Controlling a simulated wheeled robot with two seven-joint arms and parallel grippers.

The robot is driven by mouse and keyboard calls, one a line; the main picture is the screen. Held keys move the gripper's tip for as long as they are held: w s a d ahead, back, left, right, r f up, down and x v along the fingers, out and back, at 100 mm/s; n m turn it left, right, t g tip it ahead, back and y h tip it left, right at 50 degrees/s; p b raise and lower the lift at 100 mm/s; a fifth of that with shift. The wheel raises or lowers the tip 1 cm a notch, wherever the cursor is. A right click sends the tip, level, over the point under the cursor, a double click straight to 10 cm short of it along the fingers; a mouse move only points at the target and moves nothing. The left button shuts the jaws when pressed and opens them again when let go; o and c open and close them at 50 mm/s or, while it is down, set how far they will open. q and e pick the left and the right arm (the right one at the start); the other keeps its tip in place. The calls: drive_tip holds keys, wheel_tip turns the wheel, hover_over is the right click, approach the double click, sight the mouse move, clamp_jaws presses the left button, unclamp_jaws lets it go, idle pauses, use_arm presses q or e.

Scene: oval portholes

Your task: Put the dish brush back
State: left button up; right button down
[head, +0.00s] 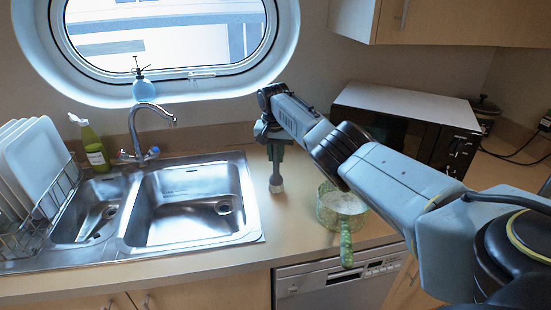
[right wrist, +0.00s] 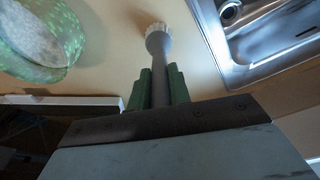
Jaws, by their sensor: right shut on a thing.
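The dish brush (head: 276,175) has a grey handle and a white bristle head. My right gripper (head: 270,140) is shut on its handle, above the counter between the sink and the green patterned pan. The brush hangs with its head down in the head view; I cannot tell whether the bristles touch the counter. In the right wrist view the brush (right wrist: 157,48) sticks out from between the green fingers of the gripper (right wrist: 158,88). The upper end of the handle is hidden by the gripper. My left gripper is not in view.
A steel sink (head: 250,222) with a tap (head: 135,130) lies left of the brush. A dish rack (head: 45,215) with white plates stands at far left, by a green bottle (head: 94,148). The green patterned pan (head: 326,213) and a microwave (head: 440,150) are on the right.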

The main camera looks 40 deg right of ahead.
drive_tip(key=shift+f, duration=0.6)
drive_tip(key=c, duration=1.3)
unclamp_jaws()
drive_tip(key=shift+f, duration=0.1)
wheel_tip(320, 180, up, 12)
drive_tip(key=s+a, duration=0.1)
drive_tip(key=shift+a+p, duration=0.15)
drive_tip(key=shift+p, duration=0.3)
